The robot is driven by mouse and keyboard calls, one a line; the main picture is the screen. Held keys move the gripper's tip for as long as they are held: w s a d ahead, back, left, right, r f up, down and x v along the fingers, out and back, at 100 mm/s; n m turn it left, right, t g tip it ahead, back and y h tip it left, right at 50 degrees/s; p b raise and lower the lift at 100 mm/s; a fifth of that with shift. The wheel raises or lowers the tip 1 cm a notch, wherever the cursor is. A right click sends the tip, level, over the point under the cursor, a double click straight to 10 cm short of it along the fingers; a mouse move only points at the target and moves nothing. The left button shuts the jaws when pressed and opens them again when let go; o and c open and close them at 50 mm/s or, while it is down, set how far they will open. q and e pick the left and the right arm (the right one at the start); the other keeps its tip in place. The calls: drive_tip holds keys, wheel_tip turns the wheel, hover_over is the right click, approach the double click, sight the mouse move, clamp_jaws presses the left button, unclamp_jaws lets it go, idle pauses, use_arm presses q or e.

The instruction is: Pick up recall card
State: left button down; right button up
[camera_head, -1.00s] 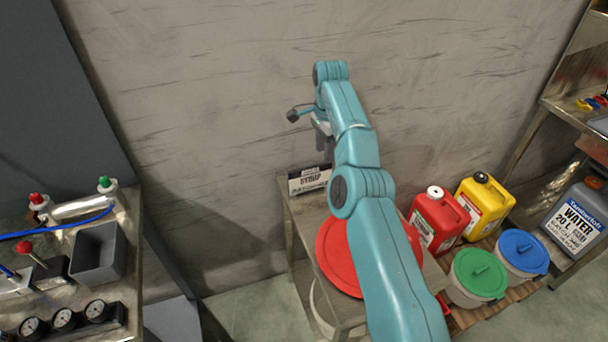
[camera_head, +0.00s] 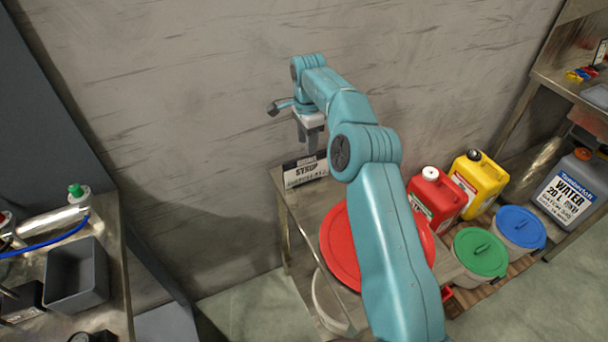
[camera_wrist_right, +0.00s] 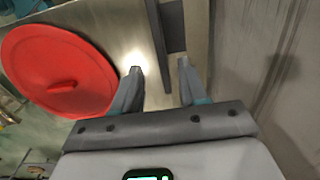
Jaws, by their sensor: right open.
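The recall card (camera_head: 305,171), a white label with a dark band and black print reading SYRUP, stands upright at the back left corner of a small metal table (camera_head: 305,212). My right gripper (camera_head: 309,138) hangs fingers-down just above the card and seems apart from it. My left gripper is not in view.
A red round lid (camera_head: 340,245) lies on the same table, partly behind my right arm. The grey wall (camera_head: 200,120) is close behind the gripper. Red (camera_head: 435,200) and yellow (camera_head: 480,182) canisters and lidded buckets stand to the right. A bench (camera_head: 122,240) is at left.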

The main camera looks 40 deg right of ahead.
sight(307, 156)
drive_tip(key=f, duration=0.3)
drive_tip(key=shift+w+d+f, duration=0.1)
drive_tip(key=shift+w+d, duration=0.1)
drive_tip(key=shift+d, duration=0.05)
drive_tip(key=shift+s+a+f, duration=0.25)
drive_tip(key=shift+s+f, duration=0.05)
drive_tip(key=shift+s, duration=0.1)
drive_tip(key=f, duration=0.4)
drive_tip(key=shift+w+f+p, duration=0.3)
drive_tip(key=shift+w+f, duration=0.05)
drive_tip(key=shift+s+a+r, duration=0.1)
drive_tip(key=shift+s+r, duration=0.05)
drive_tip(key=shift+s, duration=0.05)
drive_tip(key=shift+w+f, duration=0.2)
clamp_jaws()
drive_tip(key=shift+s+r, duration=0.1)
drive_tip(key=shift+r, duration=0.05)
